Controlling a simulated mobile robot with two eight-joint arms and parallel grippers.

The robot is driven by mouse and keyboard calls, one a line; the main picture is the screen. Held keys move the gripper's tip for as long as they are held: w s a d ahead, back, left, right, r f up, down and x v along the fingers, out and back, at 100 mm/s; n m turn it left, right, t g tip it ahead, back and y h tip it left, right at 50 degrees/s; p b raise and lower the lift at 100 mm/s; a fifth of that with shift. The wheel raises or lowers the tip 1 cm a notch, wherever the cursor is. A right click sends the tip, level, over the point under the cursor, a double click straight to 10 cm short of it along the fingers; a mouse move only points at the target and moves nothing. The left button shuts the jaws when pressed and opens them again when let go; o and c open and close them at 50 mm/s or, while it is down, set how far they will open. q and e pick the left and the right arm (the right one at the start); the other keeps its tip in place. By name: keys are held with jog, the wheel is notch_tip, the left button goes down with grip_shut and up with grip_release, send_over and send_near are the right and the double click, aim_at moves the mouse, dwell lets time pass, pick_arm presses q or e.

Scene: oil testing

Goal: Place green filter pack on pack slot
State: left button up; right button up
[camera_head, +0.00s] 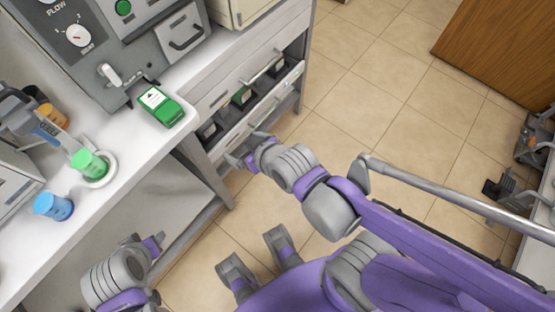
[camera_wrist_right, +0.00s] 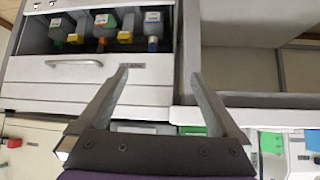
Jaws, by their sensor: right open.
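A green filter pack (camera_head: 162,108) with a white label lies on the white counter (camera_head: 188,82), near its front edge and close to the base of a grey machine (camera_head: 100,40). I cannot make out the pack slot with certainty. My right gripper (camera_head: 237,161) is beyond the counter's edge, to the right of and below the pack, apart from it. In the right wrist view its two fingers (camera_wrist_right: 155,85) are spread with nothing between them. My left gripper (camera_head: 152,244) is low at the bottom left, below the counter edge; its fingers are too small to judge.
A green cup (camera_head: 90,163) on a white dish and a blue cup (camera_head: 53,206) stand at the counter's left. Open drawers (camera_head: 240,95) holding packs are under the counter; the right wrist view shows a drawer with several bottles (camera_wrist_right: 104,25).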

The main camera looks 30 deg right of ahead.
jog(key=s+d+f+m+g+h, duration=0.1)
jog(key=s+d+g, duration=0.3)
jog(key=s, duration=0.4)
jog(key=shift+d+f+m+g+h, duration=0.3)
jog(key=shift+d+f+m+h, duration=0.1)
jog(key=shift+d+f, duration=0.4)
